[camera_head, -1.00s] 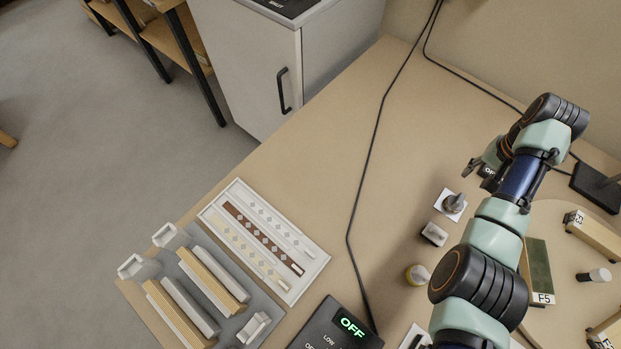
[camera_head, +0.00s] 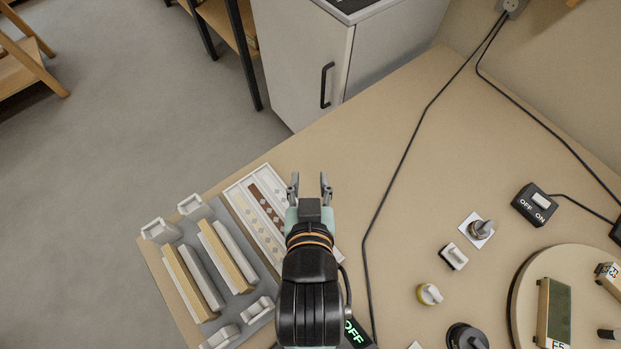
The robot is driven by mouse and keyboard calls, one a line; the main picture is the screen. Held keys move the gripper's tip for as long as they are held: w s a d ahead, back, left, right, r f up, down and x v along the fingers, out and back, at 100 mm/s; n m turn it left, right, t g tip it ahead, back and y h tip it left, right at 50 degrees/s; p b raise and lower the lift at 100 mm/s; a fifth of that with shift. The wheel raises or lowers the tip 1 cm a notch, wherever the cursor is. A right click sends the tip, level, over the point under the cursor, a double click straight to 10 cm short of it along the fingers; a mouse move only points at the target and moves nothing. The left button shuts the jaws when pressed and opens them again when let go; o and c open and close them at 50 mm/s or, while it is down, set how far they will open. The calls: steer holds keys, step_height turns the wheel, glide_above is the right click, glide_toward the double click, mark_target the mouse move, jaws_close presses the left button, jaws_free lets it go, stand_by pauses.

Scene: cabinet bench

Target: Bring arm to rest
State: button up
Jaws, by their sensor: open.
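My gripper (camera_head: 310,184) is at the lower middle of the head view. Its two grey fingers are spread apart with nothing between them. It points away toward the cabinet and hangs over the right side of the white tray with patterned strips (camera_head: 235,191). My arm comes up from the bottom edge and hides part of that tray and most of the control box with the green OFF display (camera_head: 355,333).
Left of the tray is a grey rack (camera_head: 157,267) with wooden and grey bars. To the right are a black switch box (camera_head: 534,204), several knobs, and a round wooden board (camera_head: 525,290). A black cable (camera_head: 400,165) crosses the bench. The bench near the white cabinet (camera_head: 300,70) is clear.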

step_height(320, 180, up, 42)
steer(key=p, duration=4.1)
steer(key=shift+d+f+p, duration=0.15)
steer(key=shift+f+p, duration=0.1)
steer(key=shift+p, duration=0.05)
